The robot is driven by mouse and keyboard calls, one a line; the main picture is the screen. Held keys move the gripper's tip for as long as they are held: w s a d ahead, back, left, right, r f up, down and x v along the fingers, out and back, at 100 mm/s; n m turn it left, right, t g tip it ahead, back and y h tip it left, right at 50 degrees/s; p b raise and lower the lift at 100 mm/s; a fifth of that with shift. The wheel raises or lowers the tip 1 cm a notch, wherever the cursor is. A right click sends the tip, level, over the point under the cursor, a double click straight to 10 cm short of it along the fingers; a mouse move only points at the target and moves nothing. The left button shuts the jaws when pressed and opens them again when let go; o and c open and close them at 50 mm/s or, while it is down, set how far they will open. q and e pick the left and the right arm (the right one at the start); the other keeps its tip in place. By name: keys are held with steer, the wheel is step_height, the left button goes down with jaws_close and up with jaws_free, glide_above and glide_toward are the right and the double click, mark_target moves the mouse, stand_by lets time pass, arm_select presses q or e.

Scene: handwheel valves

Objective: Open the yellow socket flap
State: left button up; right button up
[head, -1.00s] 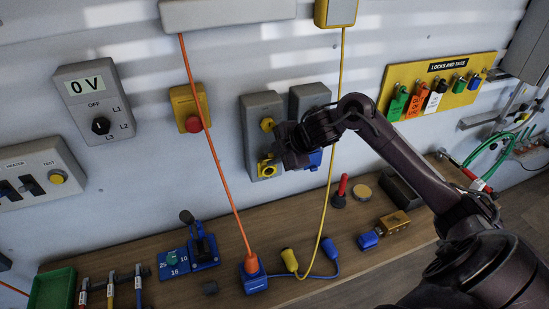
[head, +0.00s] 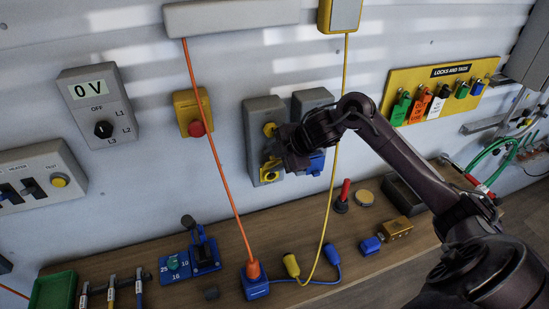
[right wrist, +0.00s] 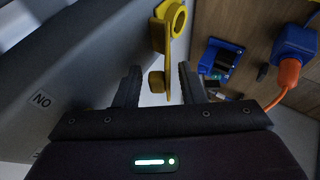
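The yellow socket (head: 271,176) is low on a grey box on the wall, partly hidden by my right gripper in the head view. In the right wrist view its yellow ring (right wrist: 177,20) shows at the top. The yellow flap (right wrist: 168,62) shows nearly edge-on below the ring, with a yellow tab (right wrist: 157,82) on it. My right gripper (right wrist: 159,85) is open, its dark fingers on either side of the tab, with gaps visible. In the head view the right gripper (head: 279,149) is at the socket's right. My left gripper is not in view.
A second grey box with a blue socket (head: 316,163) is just right of the gripper. A yellow cable (head: 340,120) hangs close to my right arm, and an orange cable (head: 215,140) hangs left. The wooden bench (head: 230,285) below carries plugs and tools.

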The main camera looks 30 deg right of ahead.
steer(key=shift+s+d+r+b, duration=0.15)
steer(key=shift+s+r+b, duration=0.15)
steer(key=shift+s, duration=0.05)
steer(key=b+v, duration=0.2)
steer(key=v, duration=0.4)
steer(key=shift+s+r, duration=0.2)
steer(key=shift+r, duration=0.2)
